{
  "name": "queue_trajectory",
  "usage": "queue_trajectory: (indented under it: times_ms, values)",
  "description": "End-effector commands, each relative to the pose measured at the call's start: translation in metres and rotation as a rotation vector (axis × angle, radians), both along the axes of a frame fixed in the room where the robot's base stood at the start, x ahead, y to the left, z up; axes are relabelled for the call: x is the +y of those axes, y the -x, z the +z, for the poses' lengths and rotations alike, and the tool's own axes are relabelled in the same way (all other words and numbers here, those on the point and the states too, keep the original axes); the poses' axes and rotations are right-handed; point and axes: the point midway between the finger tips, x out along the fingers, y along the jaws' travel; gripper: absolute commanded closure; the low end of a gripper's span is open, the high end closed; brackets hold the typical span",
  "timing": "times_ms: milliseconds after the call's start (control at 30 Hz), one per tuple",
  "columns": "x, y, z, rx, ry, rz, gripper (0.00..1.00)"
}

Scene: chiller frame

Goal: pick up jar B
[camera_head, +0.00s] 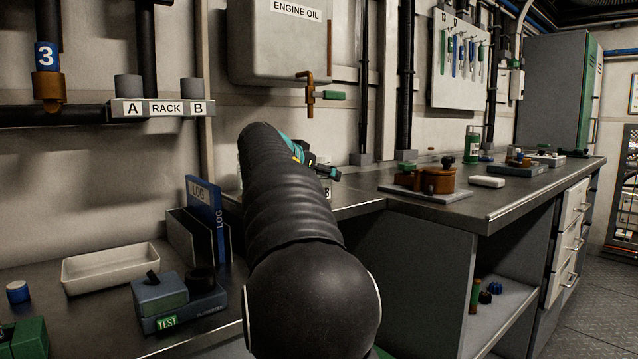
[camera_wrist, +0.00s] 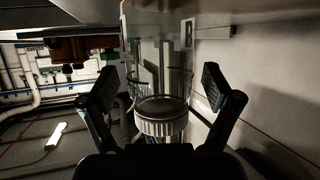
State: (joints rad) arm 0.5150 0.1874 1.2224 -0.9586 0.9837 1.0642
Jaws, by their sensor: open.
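In the wrist view a clear glass jar (camera_wrist: 160,82) with a ribbed pale cap (camera_wrist: 160,118) stands between the two fingers of my gripper (camera_wrist: 158,88). The fingers are spread, with a visible gap on each side of the jar. In the head view my dark arm hides most of the jar's place. A label "B" (camera_head: 327,193) shows just right of the arm on the bench, and part of my gripper (camera_head: 328,171) shows above it.
The rack (camera_head: 166,108) marked A and B is on the left wall. A white tray (camera_head: 112,267), a log binder (camera_head: 204,207) and a test box (camera_head: 178,302) are on the lower left bench. A brown device (camera_head: 438,180) stands on the right bench (camera_head: 500,207). An oil tank (camera_head: 280,50) hangs above.

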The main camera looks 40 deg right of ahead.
Motion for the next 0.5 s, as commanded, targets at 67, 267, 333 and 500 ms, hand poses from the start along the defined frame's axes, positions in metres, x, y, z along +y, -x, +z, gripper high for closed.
queue_trajectory:
  times_ms: [67, 267, 333, 500]
  values:
    - [-0.0046, -0.0012, -0.0015, 0.0, 0.0, 0.001, 0.11]
    - [-0.0047, -0.0014, -0.0017, -0.001, 0.001, 0.002, 0.11]
    - [-0.0047, -0.0014, -0.0017, -0.001, 0.001, 0.002, 0.29]
    - [-0.0046, -0.0013, -0.0018, 0.0, 0.0, 0.001, 0.71]
